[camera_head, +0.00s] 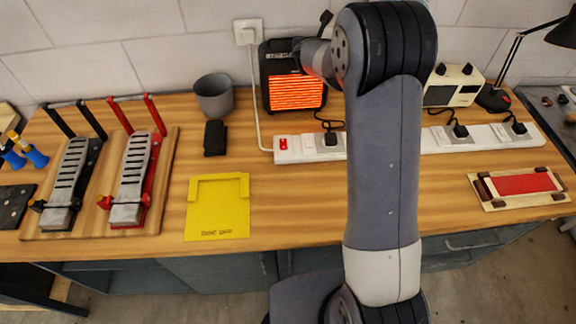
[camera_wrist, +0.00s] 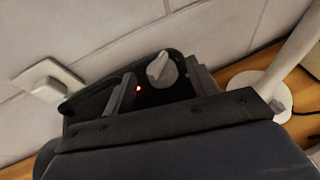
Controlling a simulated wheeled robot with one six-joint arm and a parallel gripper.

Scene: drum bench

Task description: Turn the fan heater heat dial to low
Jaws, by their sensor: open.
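The fan heater (camera_head: 296,93) is a black box with a glowing orange grille, standing at the back of the bench against the wall. In the wrist view its dark top (camera_wrist: 148,82) carries a light grey heat dial (camera_wrist: 161,68) and a small red light. The dial's markings are not readable. My gripper (camera_wrist: 160,84) is open at the heater's top, one finger on each side of the dial, with a gap to the left finger and the right finger close to the dial. In the head view my arm hides part of the heater's right side, and the fingers are not clear.
A radio (camera_head: 454,86) and lamp (camera_head: 494,97) stand right. A wall socket (camera_wrist: 50,82) is behind.

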